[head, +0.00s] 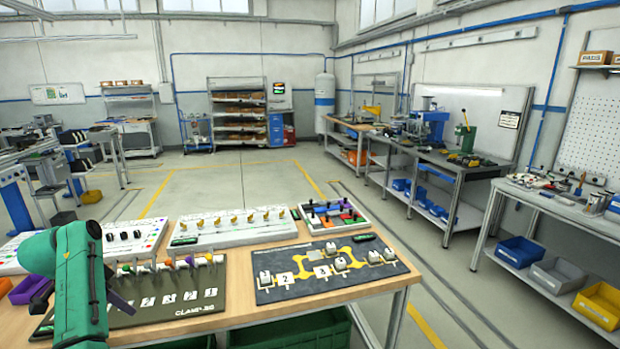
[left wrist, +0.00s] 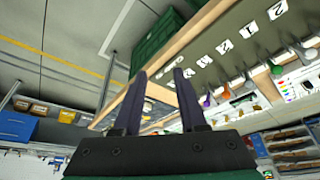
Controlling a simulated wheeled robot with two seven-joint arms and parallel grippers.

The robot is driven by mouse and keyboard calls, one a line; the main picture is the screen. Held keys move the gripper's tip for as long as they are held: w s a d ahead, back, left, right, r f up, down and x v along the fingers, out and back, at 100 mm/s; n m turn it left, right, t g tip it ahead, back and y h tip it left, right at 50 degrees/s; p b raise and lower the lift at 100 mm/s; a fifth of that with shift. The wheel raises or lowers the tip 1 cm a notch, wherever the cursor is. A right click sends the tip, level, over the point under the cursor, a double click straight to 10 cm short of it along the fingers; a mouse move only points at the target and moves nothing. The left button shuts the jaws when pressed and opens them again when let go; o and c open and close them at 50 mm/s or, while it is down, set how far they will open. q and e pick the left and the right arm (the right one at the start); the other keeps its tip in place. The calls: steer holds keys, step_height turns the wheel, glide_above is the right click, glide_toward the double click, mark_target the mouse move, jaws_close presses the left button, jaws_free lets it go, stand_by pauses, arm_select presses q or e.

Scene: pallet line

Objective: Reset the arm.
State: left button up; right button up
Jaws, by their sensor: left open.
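My left arm is green and comes in at the lower left of the head view. Its gripper (head: 119,302) reaches over the left part of the wooden table (head: 240,318), above or beside the dark clamp board (head: 150,318). In the left wrist view the gripper (left wrist: 161,73) shows two dark fingers spread apart with nothing between them. The clamp board also shows there upside down (left wrist: 228,22), with its numbered squares. I cannot tell how far the fingertips are from the board. My right gripper is not in view.
A dark mat with yellow paths (head: 330,262) lies on the table's right. White boards with yellow pieces (head: 240,232) and coloured handles (head: 335,216) stand behind. Green crates (head: 290,331) sit below the tabletop. The floor beyond (head: 230,185) is open; workbenches line the right wall.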

arm_select(q)
step_height(320, 180, down, 13)
steer(key=w+d+n+g+y, duration=0.1)
steer(key=w, duration=0.1)
steer(key=s+d+f+g+y+b, duration=0.15)
steer(key=s+f, duration=0.25)
steer(key=f, duration=0.4)
steer(key=s+d+f+n, duration=0.15)
steer(key=s+f, duration=0.25)
steer(key=f, duration=0.4)
steer(key=s+d+f+y, duration=0.1)
steer(key=s+d+f, duration=0.25)
steer(key=f, duration=0.55)
steer(key=s+d+f, duration=0.4)
steer(key=s+f, duration=0.1)
steer(key=s, duration=0.5)
steer(key=s+d+f+h, duration=0.1)
steer(key=s+d+f, duration=0.4)
steer(key=s, duration=0.5)
steer(key=s+d+f+b, duration=0.1)
steer(key=s+d+f, duration=0.3)
steer(key=s+f, duration=0.3)
steer(key=s, duration=0.3)
steer(key=shift+s+d+h, duration=0.2)
steer(key=shift+s+h, duration=0.15)
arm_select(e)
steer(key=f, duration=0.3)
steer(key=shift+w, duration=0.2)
